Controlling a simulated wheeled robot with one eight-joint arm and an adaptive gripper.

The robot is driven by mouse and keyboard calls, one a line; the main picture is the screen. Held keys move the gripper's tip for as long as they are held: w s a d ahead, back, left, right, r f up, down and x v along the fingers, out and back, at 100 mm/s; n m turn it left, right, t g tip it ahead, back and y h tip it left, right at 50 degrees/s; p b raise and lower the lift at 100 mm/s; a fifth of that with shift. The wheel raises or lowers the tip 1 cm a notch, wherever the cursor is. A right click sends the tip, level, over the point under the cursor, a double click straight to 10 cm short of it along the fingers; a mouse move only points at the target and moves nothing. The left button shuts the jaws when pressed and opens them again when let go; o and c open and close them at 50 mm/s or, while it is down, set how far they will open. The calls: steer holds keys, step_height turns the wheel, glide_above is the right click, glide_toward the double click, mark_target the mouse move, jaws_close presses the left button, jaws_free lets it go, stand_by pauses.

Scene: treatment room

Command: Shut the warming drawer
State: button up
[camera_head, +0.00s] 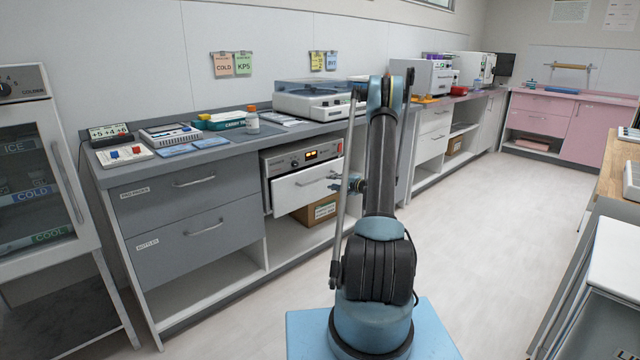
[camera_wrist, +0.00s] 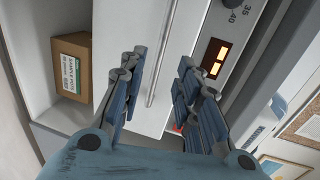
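The warming drawer (camera_head: 300,190) has a white front with a bar handle and sits below a grey control panel (camera_head: 300,160) with a lit orange display. Its front stands out from the cabinet, so it is partly open. In the wrist view, the white drawer front (camera_wrist: 125,25) fills the middle, with the handle bar (camera_wrist: 160,55) running lengthwise. My gripper (camera_head: 342,184) is at the right part of the drawer front. In the wrist view, my gripper (camera_wrist: 161,58) is open, its blue-grey fingers apart with the handle bar between them in the picture. I cannot tell whether they touch.
A cardboard box (camera_head: 317,210) stands on the open shelf below the drawer and shows in the wrist view (camera_wrist: 72,68). Grey closed drawers (camera_head: 190,205) are to the left. The floor (camera_head: 490,220) to the right is clear.

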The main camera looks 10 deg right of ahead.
mark_target(321, 179)
steer(key=x, duration=1)
steer(key=shift+w+a+f, duration=0.1)
steer(key=shift+w+a, duration=0.05)
steer(key=shift+a, duration=0.05)
jaws_close()
